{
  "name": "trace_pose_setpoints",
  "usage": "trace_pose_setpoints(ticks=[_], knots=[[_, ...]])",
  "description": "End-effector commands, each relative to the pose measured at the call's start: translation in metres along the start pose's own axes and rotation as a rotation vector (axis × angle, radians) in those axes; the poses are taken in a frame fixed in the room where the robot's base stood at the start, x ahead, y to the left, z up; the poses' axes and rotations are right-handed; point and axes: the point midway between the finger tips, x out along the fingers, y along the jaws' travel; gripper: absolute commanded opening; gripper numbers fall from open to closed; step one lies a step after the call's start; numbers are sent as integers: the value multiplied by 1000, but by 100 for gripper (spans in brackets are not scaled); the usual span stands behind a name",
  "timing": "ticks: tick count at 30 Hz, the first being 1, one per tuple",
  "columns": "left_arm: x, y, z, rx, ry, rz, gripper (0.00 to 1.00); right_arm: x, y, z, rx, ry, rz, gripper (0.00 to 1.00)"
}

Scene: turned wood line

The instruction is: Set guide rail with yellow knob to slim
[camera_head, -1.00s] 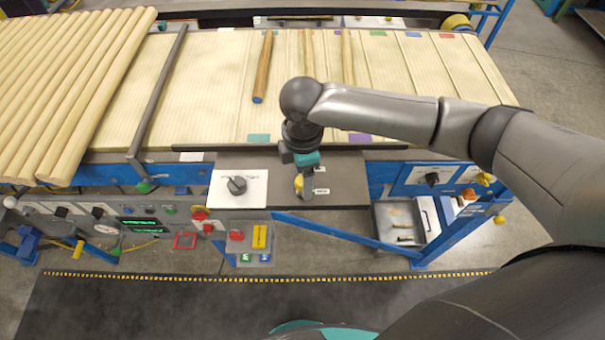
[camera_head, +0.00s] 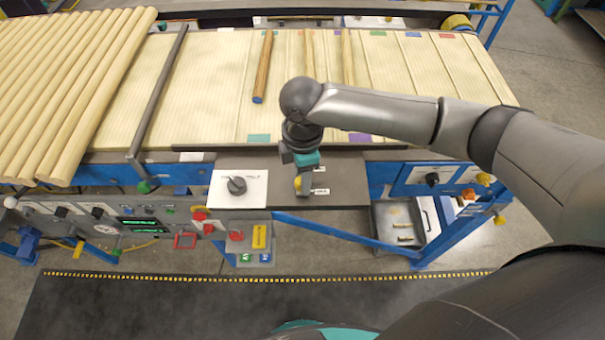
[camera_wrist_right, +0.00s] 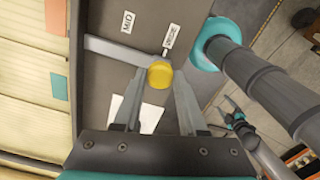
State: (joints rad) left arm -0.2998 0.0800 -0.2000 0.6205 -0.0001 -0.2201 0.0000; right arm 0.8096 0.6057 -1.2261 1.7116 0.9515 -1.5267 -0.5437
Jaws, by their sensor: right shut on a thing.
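The guide rail's yellow knob (camera_head: 298,184) is on the dark plate (camera_head: 345,196) at the front edge of the conveyor, partly hidden by my right gripper (camera_head: 304,184). In the right wrist view the knob (camera_wrist_right: 160,75) is between the fingertips of my right gripper (camera_wrist_right: 159,84), which is shut on it. A grey bar (camera_wrist_right: 110,50) runs from the knob to the left. A label reading MID (camera_wrist_right: 127,22) and a second label (camera_wrist_right: 172,36), too small to read surely, are beyond the knob. No SLIM label is readable.
A white plate with a black dial (camera_head: 237,185) is left of the yellow knob. Wooden rods (camera_head: 263,66) lie on the slatted conveyor, with a dense row at left. A control panel (camera_head: 130,226) and a metal tray (camera_head: 384,233) are at the front.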

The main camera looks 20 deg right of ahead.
Motion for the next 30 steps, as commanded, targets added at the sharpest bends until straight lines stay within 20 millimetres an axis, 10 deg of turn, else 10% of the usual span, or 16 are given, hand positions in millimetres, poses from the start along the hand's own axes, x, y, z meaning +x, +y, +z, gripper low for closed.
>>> trace_pose_setpoints(ticks=[30], knots=[[1,0,0,0,0,0,81,0,9,2,3,-2,1,0]])
